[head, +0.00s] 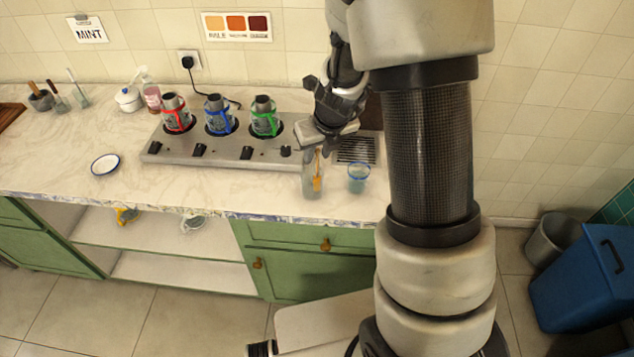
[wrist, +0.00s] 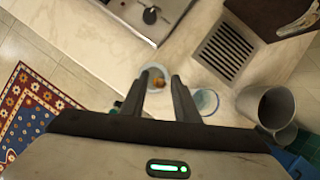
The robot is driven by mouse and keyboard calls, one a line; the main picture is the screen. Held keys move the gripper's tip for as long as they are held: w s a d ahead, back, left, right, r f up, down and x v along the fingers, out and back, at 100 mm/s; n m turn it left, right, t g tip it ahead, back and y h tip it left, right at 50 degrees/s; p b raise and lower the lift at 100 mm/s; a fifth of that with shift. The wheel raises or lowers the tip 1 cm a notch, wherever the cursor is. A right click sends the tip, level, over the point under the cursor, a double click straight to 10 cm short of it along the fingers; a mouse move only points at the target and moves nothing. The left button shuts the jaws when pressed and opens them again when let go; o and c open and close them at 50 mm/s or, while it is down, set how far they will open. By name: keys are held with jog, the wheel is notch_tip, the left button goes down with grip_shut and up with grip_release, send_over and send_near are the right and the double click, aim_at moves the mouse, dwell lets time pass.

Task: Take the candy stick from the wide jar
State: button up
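A clear glass jar (head: 312,186) stands near the counter's front edge, with an amber candy stick (head: 317,176) upright or slightly tilted inside. My gripper (head: 318,152) is above the jar, fingers pointing down at its mouth. In the wrist view the jar's round mouth (wrist: 149,70) and the orange-brown candy (wrist: 158,82) show between my two fingertips (wrist: 160,80). The fingers are apart with a gap between them, and I see nothing gripped. Whether the fingertips reach the stick's top is hard to tell.
A blue-rimmed glass (head: 358,178) stands close right of the jar; it also shows in the wrist view (wrist: 206,101). A metal burner panel (head: 222,152) with several pots lies left. A drain grille (head: 357,150) is behind. A white dish (head: 105,164) sits far left.

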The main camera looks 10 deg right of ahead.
jog(key=shift+w+f, duration=0.25)
jog(key=shift+f, duration=0.35)
grip_shut()
jog(key=shift+r, duration=0.15)
